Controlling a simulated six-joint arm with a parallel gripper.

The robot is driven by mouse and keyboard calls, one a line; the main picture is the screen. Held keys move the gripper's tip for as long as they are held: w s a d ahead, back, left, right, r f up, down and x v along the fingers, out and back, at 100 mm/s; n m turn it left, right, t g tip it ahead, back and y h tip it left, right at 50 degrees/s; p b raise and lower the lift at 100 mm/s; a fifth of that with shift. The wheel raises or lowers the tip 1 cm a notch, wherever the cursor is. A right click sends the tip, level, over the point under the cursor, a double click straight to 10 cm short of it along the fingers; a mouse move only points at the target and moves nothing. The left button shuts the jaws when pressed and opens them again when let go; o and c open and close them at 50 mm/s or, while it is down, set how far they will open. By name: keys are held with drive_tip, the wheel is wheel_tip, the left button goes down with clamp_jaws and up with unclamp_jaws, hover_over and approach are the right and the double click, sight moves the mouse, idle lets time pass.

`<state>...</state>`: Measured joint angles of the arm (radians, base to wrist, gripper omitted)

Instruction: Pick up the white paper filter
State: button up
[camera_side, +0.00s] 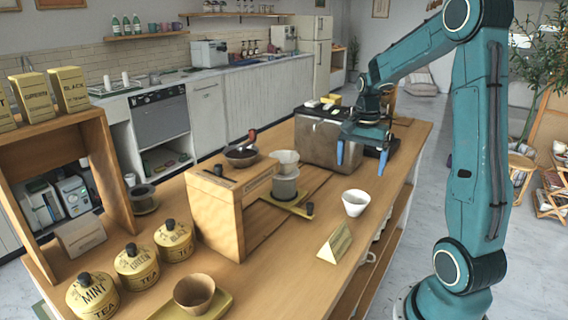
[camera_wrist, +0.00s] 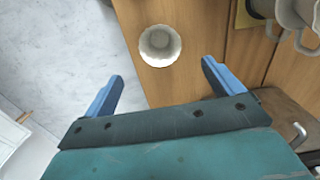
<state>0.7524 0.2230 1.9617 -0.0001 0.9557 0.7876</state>
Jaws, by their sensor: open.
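The white paper filter (camera_side: 355,204) stands upright on the wooden counter near its right edge in the side view. In the wrist view the filter (camera_wrist: 160,46) shows from above as a round white cup with a wavy rim and open mouth. My gripper (camera_side: 362,158) is above the counter, behind and higher than the filter in the side view. Its blue fingers are apart with nothing between them. In the wrist view the filter lies just beyond and between the fingertips of my gripper (camera_wrist: 161,74), apart from both.
A metal box-shaped machine (camera_side: 327,142) stands behind the gripper. A wooden stand (camera_side: 222,212) with a white cone-shaped dripper (camera_side: 285,158) is left of the filter. A small triangular sign (camera_side: 336,243) stands in front. Bare counter surrounds the filter; its edge (camera_wrist: 132,50) is close on one side.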

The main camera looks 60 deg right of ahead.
sight(355, 205)
drive_tip(key=shift+d+f, duration=0.1)
drive_tip(key=shift+f, duration=0.05)
drive_tip(key=shift+f, duration=4.2)
drive_tip(key=shift+f, duration=2.6)
drive_tip(key=shift+c, duration=0.4)
drive_tip(key=c, duration=0.9)
